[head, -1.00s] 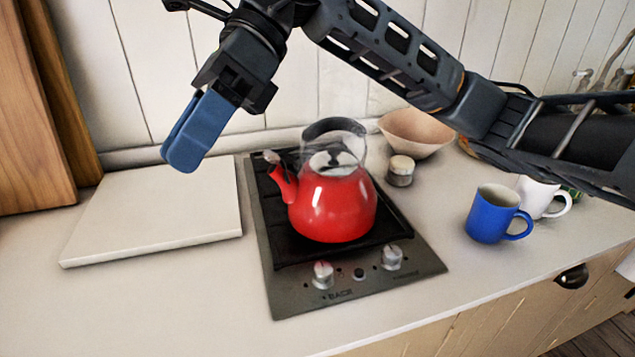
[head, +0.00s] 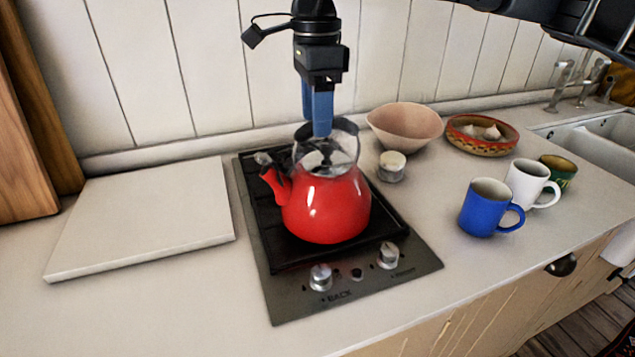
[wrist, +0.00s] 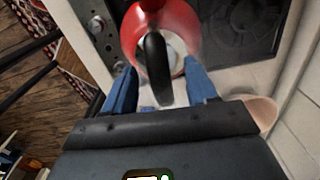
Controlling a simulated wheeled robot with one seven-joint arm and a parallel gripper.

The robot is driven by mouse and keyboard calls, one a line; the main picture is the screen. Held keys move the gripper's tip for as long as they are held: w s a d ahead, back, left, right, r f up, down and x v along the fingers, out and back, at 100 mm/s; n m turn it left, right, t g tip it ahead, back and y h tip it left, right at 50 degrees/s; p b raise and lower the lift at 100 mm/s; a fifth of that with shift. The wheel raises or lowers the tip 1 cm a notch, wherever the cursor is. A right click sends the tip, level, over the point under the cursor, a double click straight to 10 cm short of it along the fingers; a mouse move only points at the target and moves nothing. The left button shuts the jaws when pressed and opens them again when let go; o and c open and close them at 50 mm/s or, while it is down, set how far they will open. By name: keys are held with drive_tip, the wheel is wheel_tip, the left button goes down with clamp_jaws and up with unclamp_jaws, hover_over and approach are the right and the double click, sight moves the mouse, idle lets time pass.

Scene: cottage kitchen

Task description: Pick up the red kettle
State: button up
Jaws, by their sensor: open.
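The red kettle (head: 328,208) stands on the black hob (head: 285,245), with its spout to the left and its dark arched handle (head: 345,127) raised over the lid. My gripper (head: 319,128) points down at the top of the kettle in the head view. In the wrist view my gripper (wrist: 162,90) is open, with one blue finger on each side of the black handle (wrist: 157,65). The kettle's red body (wrist: 180,22) shows beyond the handle. I cannot tell whether either finger touches the handle.
A white board (head: 145,215) lies left of the hob. A pinkish bowl (head: 404,128) and a small lidded jar (head: 391,166) stand to the right. A blue mug (head: 484,207), a white mug (head: 524,183) and a patterned dish (head: 480,135) are farther right.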

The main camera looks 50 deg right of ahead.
drive_tip(key=shift+s+f+p, duration=0.15)
drive_tip(key=shift+f+p, duration=0.3)
drive_tip(key=shift+f, duration=1.65)
clamp_jaws()
drive_tip(key=shift+r, duration=0.1)
